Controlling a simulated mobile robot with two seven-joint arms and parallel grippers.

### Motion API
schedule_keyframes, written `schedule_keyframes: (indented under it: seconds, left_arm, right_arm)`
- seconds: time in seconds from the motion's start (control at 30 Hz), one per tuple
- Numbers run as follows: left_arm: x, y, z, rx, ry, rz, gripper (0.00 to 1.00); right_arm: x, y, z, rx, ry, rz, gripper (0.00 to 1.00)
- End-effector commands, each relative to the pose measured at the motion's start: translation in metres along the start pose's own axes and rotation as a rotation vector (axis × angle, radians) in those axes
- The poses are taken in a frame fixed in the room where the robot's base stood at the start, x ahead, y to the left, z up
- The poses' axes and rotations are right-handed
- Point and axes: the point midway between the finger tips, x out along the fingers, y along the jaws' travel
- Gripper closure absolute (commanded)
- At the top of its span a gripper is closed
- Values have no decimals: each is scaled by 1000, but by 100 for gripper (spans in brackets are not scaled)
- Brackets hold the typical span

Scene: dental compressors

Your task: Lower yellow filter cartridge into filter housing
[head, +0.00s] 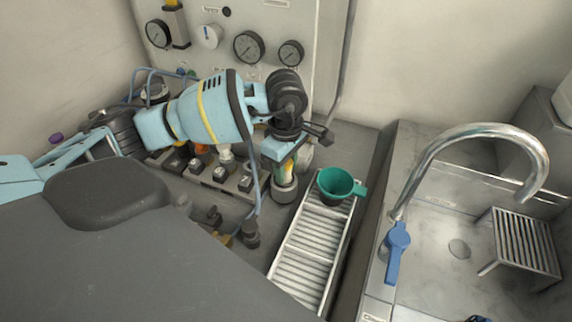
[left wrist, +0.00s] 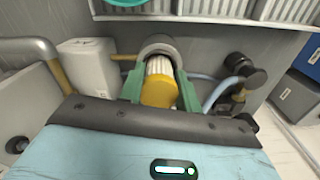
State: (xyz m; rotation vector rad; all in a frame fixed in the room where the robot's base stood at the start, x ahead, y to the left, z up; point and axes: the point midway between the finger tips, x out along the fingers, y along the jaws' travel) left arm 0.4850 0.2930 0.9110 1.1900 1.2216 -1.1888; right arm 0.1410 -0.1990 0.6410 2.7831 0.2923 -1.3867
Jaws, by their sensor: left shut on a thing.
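The yellow filter cartridge (left wrist: 158,93), with a pale pleated part, is between the two green fingers of my left gripper (left wrist: 160,86) in the left wrist view. My left gripper (head: 287,164) is shut on it and points down in the head view, where only a sliver of the cartridge (head: 290,171) shows. The grey round filter housing (head: 284,191) stands directly below. In the left wrist view, the housing's rim (left wrist: 159,42) lies just beyond the pleated end. How far the cartridge is inside the housing is hidden. My right gripper is not in view.
A gauge panel (head: 270,18) rises behind. Valves and fittings (head: 200,165) crowd the left. A sink with a curved tap (head: 470,132) is at the right.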

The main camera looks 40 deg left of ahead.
Motion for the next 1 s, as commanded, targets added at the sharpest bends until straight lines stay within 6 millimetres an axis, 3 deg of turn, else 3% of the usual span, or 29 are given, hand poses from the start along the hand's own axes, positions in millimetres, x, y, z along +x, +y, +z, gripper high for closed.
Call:
schedule_keyframes:
  seconds: [0.33,0.37,0.57,0.93,1.0]
  left_arm:
    - [12,0,0,0,0,-2,90]
    - [12,0,0,0,0,-1,66]
    - [11,0,0,0,0,-1,42]
    - [11,0,0,0,0,-1,42]
    - [2,1,0,0,0,3,42]
  right_arm:
    - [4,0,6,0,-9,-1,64]
    - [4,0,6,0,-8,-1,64]
    - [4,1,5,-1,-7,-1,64]
    - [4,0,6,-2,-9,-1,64]
    - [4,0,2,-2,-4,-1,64]
